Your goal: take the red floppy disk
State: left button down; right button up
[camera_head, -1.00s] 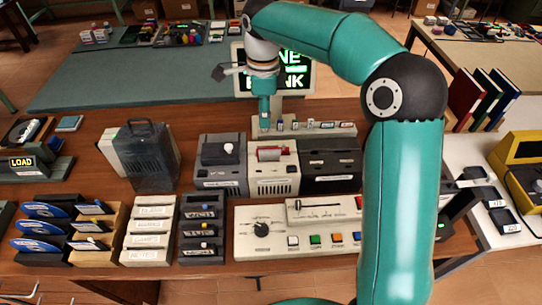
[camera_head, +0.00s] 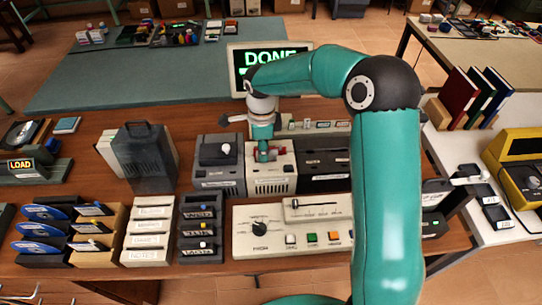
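The red floppy disk (camera_head: 272,155) is at the top of the middle light-grey drive unit (camera_head: 272,181). Only a little red shows, because my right gripper covers most of it. My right gripper (camera_head: 262,157) points down at the disk from above, at the drive's slot area. Its fingertips are small and partly hidden, so I cannot tell whether they are closed on the disk. My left gripper is not in view.
A dark drive (camera_head: 218,179) stands left of the middle one and a black drive (camera_head: 324,171) right. A control panel (camera_head: 290,240) with a dial and coloured buttons lies in front. Disk racks (camera_head: 201,230) stand at left. The monitor (camera_head: 238,72) behind reads "DONE".

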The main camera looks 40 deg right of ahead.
grip_shut()
dwell(0.4)
